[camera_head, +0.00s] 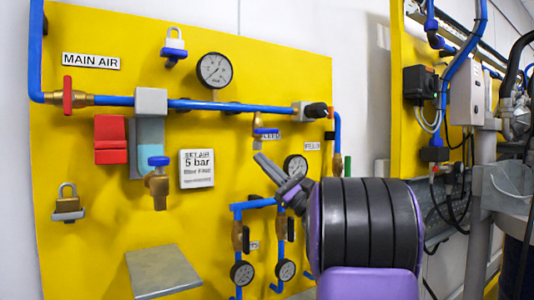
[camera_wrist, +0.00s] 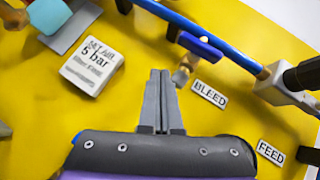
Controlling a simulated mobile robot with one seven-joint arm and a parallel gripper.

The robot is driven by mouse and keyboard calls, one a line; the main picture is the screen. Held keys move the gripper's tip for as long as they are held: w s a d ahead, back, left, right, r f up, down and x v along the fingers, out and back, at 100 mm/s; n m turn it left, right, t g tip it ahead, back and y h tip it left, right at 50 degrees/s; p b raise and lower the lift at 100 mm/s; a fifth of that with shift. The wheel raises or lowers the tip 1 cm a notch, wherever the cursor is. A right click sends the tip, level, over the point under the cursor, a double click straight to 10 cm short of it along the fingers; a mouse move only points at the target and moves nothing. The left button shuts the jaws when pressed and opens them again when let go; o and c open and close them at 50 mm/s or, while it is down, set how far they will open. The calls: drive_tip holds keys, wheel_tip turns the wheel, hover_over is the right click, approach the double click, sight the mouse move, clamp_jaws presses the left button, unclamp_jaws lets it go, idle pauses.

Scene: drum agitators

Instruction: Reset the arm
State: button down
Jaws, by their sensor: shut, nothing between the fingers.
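My gripper (camera_head: 268,168) is in front of the yellow panel (camera_head: 100,225) in the head view, its fingers pointing up and left, near a pressure gauge (camera_head: 296,167). In the wrist view my gripper (camera_wrist: 158,75) has its two grey fingers side by side, shut and empty. The fingertips appear just left of and below the blue-handled bleed valve (camera_wrist: 200,45). Whether they touch anything is not clear. My purple and black arm covers part of the panel's lower right.
A blue pipe (camera_head: 220,105) crosses the panel, with a red-handled valve (camera_head: 68,96) at left. A sign reads 5 bar (camera_head: 197,168). A grey shelf (camera_head: 162,271) juts out at lower left. A second panel (camera_head: 398,120) with boxes and hoses stands at right.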

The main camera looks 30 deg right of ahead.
drive_tip(key=s+f, duration=0.7)
drive_tip(key=shift+d, duration=0.15)
